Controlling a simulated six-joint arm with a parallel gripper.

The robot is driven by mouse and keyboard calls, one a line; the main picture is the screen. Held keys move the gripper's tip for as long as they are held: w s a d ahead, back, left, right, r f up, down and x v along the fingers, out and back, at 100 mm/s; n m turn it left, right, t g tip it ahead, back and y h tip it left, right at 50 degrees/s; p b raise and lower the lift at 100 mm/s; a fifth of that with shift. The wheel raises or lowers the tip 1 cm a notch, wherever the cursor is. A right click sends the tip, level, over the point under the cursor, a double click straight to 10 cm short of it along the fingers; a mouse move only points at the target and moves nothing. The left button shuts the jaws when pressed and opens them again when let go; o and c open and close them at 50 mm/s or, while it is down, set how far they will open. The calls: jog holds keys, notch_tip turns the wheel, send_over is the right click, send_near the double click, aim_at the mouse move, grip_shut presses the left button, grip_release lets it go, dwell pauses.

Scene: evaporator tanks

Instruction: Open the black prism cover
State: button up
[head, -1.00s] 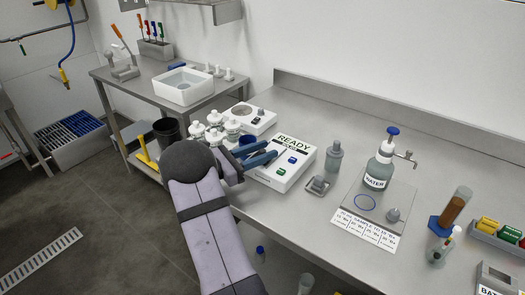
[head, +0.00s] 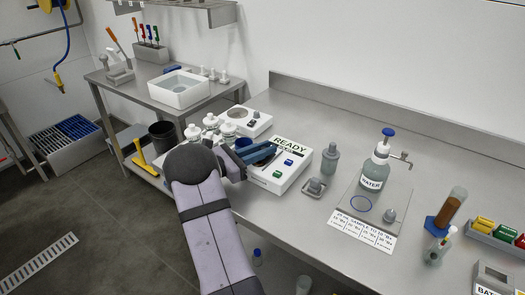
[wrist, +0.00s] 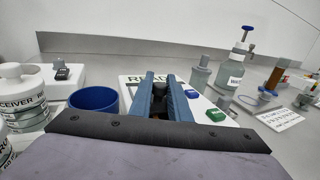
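The white instrument with the READY screen (head: 279,173) sits on the steel bench in the head view; its white top also shows in the wrist view (wrist: 131,83). My gripper (head: 268,152) reaches over its left side, with the blue fingers low over the top. In the wrist view the fingers (wrist: 160,82) stand a little apart. A dark piece (wrist: 160,99) shows between them, perhaps the black prism cover; I cannot tell whether the fingers touch it. The cover is mostly hidden by the fingers in the head view.
A blue cup (wrist: 94,101) and white receiver bottles (wrist: 22,95) stand left of my gripper. A green button (wrist: 215,114) and a blue button (wrist: 192,94) are on the instrument's right side. A grey bottle (head: 330,160) and the water bottle (head: 374,172) stand further right.

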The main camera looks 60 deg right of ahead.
jog(key=o, duration=0.4)
jog(key=shift+c, duration=0.2)
jog(key=shift+b+v, duration=0.65)
jog(key=shift+v, duration=3.05)
jog(key=shift+r, duration=0.1)
